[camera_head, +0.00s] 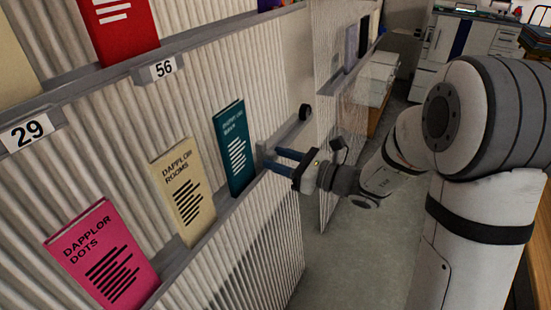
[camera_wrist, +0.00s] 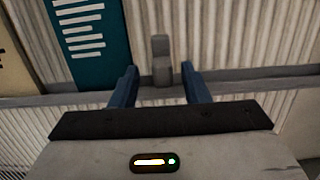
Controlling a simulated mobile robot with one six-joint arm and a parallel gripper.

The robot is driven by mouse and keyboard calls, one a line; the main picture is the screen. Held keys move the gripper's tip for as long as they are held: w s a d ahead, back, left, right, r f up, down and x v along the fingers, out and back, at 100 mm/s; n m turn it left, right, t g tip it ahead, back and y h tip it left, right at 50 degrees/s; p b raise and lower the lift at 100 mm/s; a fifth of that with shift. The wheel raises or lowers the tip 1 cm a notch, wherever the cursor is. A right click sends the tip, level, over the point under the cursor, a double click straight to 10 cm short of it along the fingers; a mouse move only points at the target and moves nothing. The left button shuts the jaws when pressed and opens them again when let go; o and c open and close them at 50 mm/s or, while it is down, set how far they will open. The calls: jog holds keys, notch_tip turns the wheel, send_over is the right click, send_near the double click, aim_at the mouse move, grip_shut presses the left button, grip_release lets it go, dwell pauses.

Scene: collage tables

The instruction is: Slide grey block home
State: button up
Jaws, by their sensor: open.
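A small grey block (camera_wrist: 161,62) with a taller back part stands on the grey ledge, to the right of a teal book. In the wrist view it lies between the lines of my gripper's two blue fingers, just beyond their tips. My gripper (camera_wrist: 159,72) is open, with a gap on both sides of the block and nothing held. In the head view my gripper (camera_head: 275,158) reaches in from the right to the ledge, just right of the teal book (camera_head: 234,149). A small grey piece (camera_head: 262,153) shows there at the fingertips, partly hidden.
A cream book (camera_head: 182,190) and a pink book (camera_head: 103,258) stand further left on the same ledge (camera_head: 205,240). A black round knob (camera_head: 305,112) is near the ledge's right end. A clear panel (camera_head: 335,110) stands beyond my gripper. An upper ledge carries labels 29 and 56.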

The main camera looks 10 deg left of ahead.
jog(key=shift+x, duration=1.15)
grip_shut()
